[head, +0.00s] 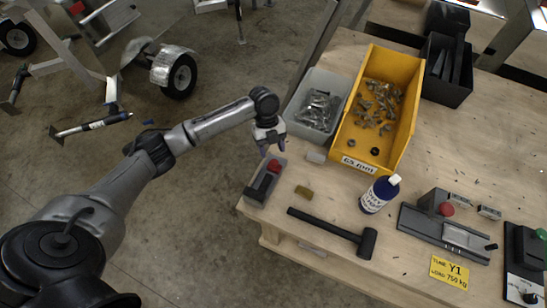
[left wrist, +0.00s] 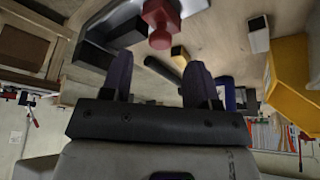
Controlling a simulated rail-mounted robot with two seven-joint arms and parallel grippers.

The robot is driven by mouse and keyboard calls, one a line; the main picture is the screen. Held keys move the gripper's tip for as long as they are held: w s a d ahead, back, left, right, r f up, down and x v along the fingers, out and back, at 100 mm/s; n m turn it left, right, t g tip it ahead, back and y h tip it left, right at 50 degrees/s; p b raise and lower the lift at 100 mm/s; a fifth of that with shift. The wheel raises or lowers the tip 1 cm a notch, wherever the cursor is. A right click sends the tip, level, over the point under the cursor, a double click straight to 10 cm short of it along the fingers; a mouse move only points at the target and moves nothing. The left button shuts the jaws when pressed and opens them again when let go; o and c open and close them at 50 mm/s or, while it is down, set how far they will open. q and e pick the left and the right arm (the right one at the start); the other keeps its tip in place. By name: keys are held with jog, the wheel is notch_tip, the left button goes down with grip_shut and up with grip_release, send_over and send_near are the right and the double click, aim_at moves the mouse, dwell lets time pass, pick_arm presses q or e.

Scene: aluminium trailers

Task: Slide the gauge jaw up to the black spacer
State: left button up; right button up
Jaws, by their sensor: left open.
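A small grey gauge (head: 247,199) lies at the table's near left edge. Its jaw with a red knob (head: 273,166) is at the far end, and a black block (head: 263,184), seemingly the spacer, lies nearer. I cannot tell whether a gap separates them. My left gripper (head: 272,147) is open and empty, just beyond the red knob, with its fingers pointing down toward it. In the left wrist view, the red knob (left wrist: 160,22) shows beyond and between the two open fingers (left wrist: 160,75), apart from them. My right gripper is out of view.
A grey bin (head: 307,128) and a yellow bin (head: 405,125) of metal parts stand beyond the gauge. Open floor is left of the table.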

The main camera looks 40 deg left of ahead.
aim_at(274, 162)
pick_arm(q)
jog(key=shift+x, duration=2.2)
jog(key=shift+c, duration=0.5)
grip_shut()
jog(key=shift+d, duration=0.1)
